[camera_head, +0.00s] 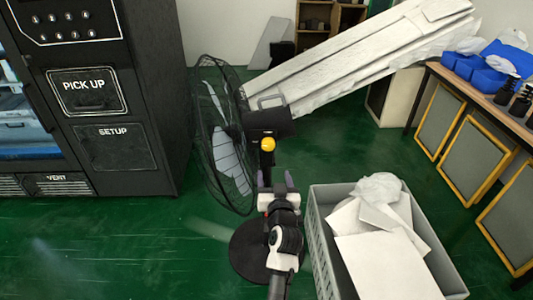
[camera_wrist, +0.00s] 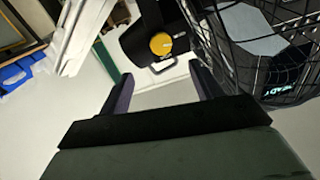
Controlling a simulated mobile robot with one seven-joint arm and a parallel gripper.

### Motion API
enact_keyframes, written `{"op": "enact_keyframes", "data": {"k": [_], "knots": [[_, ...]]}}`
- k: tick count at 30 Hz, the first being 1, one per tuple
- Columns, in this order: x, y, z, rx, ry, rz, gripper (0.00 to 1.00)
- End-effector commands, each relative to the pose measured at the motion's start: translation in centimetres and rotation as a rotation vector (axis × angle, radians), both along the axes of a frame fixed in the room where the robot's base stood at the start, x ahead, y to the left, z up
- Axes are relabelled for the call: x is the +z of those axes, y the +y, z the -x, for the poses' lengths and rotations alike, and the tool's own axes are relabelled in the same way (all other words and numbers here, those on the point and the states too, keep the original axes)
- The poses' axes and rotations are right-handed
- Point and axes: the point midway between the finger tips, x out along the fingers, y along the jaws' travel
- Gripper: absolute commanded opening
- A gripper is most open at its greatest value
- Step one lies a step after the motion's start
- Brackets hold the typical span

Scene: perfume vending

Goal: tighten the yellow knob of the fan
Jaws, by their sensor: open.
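The fan (camera_head: 226,135) stands on the floor in the middle of the head view, with a wire cage facing left and a black motor housing. Its yellow knob (camera_head: 267,144) is on the back of the fan, below the housing. My gripper (camera_head: 276,180) is just below and in front of the knob, open and empty. In the wrist view the yellow knob (camera_wrist: 160,44) shows round and ahead of the two fingers (camera_wrist: 160,88), apart from them. The fan's cage (camera_wrist: 265,60) is at the right of that view. My arm partly hides the fan's stand.
A black vending machine (camera_head: 150,100) stands at the left. A grey crate (camera_head: 328,255) with white pieces is close at the right of my arm. White panels (camera_head: 360,60) lean behind the fan. A table (camera_head: 480,95) with blue items is at the far right.

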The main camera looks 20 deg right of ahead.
Motion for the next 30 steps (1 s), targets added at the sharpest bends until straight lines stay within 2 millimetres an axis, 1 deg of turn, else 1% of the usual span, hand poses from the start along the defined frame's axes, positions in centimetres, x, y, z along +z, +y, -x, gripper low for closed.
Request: {"op": "enact_keyframes", "data": {"k": [2, 5, 15, 21, 25, 30], "knots": [[0.2, -0.1, -0.4, 0.002, -0.001, 0.0, 0.64], [0.4, -0.3, -1.7, 0.003, 0.0, 0.001, 0.64], [0.4, -1.8, -8.2, 0.003, 0.0, -0.001, 0.64], [0.3, -2.5, -11.3, 0.001, 0.0, 0.0, 0.64], [0.1, -2.8, -12.5, 0.001, 0.001, 0.001, 0.64], [0.1, -3.0, -13.2, 0.001, 0.0, 0.0, 0.64]]}}
